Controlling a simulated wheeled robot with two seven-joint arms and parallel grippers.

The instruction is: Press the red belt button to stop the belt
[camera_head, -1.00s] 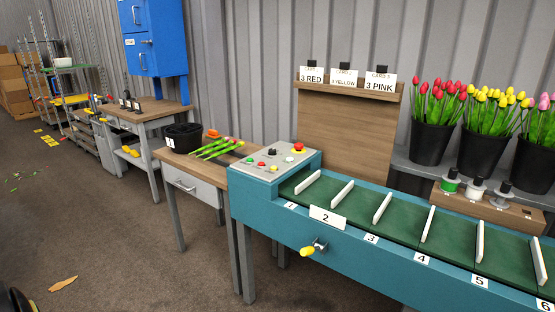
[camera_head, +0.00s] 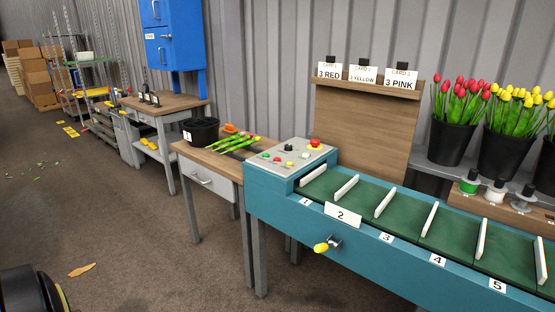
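The control panel (camera_head: 270,168) is a light grey slanted box at the left end of the teal belt frame (camera_head: 262,200). A large red button (camera_head: 316,144) stands at its back right corner on a yellow base. A smaller red button (camera_head: 277,159) sits nearer the front left, among small green, black and pale controls. The picture does not show which red one is the belt button. The green belt (camera_head: 400,217) with white dividers runs off to the right. Neither gripper shows in this view.
A wooden table (camera_head: 190,153) with a black bucket (camera_head: 201,131) and green stems (camera_head: 235,145) stands left of the panel. A yellow-knobbed crank (camera_head: 326,245) juts from the belt's front. A black rounded object (camera_head: 30,290) is at the lower left.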

